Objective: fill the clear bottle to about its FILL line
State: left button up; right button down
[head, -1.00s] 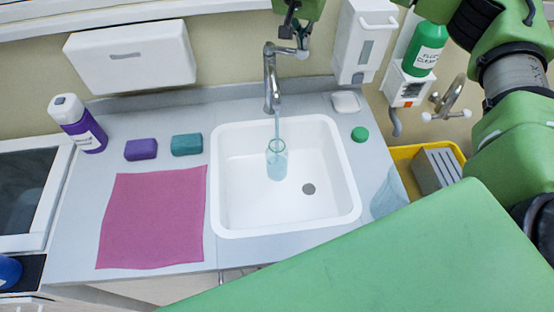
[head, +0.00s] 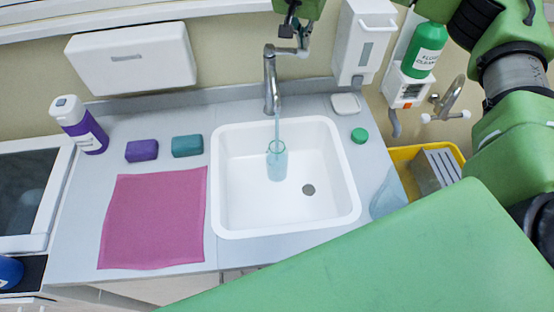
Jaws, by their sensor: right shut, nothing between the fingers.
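The clear bottle (head: 277,162) stands upright in the white sink (head: 240,206), under the tap (head: 270,82). A stream of water (head: 277,128) runs from the spout into its open mouth. Bluish water fills much of the bottle; its FILL line is too small to make out. My right gripper (head: 289,27) is at the top of the view, shut and empty, beside the tap's lever (head: 303,36); I cannot tell whether they touch. A green cap (head: 359,135) lies on the counter right of the sink. My left gripper is out of view.
A pink cloth (head: 155,220), purple sponge (head: 141,151), teal sponge (head: 187,146) and purple-labelled bottle (head: 78,125) are left of the sink. A soap dish (head: 346,104) is behind the cap. A yellow bin (head: 402,156) stands right. My green arm covers the lower right.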

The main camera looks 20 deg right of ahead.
notch_tip(320, 180, up, 8)
jog(key=p, duration=0.5)
jog(key=shift+r, duration=0.15)
